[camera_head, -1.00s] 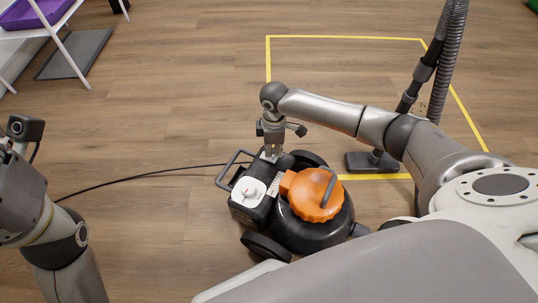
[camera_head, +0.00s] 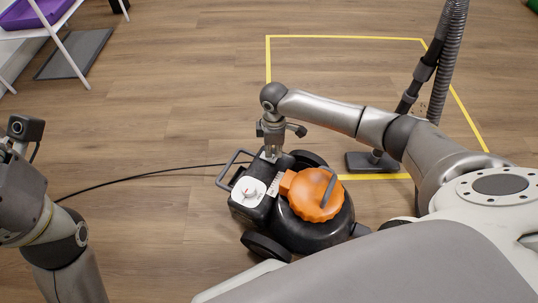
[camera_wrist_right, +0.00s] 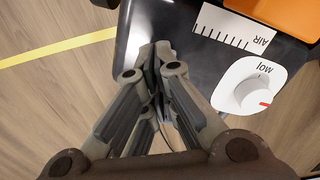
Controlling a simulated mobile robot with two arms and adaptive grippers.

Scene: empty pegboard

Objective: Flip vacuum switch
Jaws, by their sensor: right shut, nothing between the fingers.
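The vacuum (camera_head: 305,225) stands on the floor, a black body with an orange cap (camera_head: 316,194) and a black handle at its back. On its black top is a white dial (camera_head: 248,191), which also shows with a red mark in the right wrist view (camera_wrist_right: 250,87). A white scale label (camera_wrist_right: 235,28) lies beside the dial. My right gripper (camera_wrist_right: 155,50) is shut and empty, its tips at the black housing, left of the dial in the wrist view. I cannot tell whether they touch it. The switch itself is not clearly visible. My left gripper is out of view.
A black cable (camera_head: 140,176) runs left from the vacuum across the floor. The hose (camera_head: 448,60) and floor nozzle (camera_head: 371,162) stand to the right by yellow floor tape (camera_head: 345,37). A white shelf (camera_head: 62,40) stands at upper left. The middle floor is clear.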

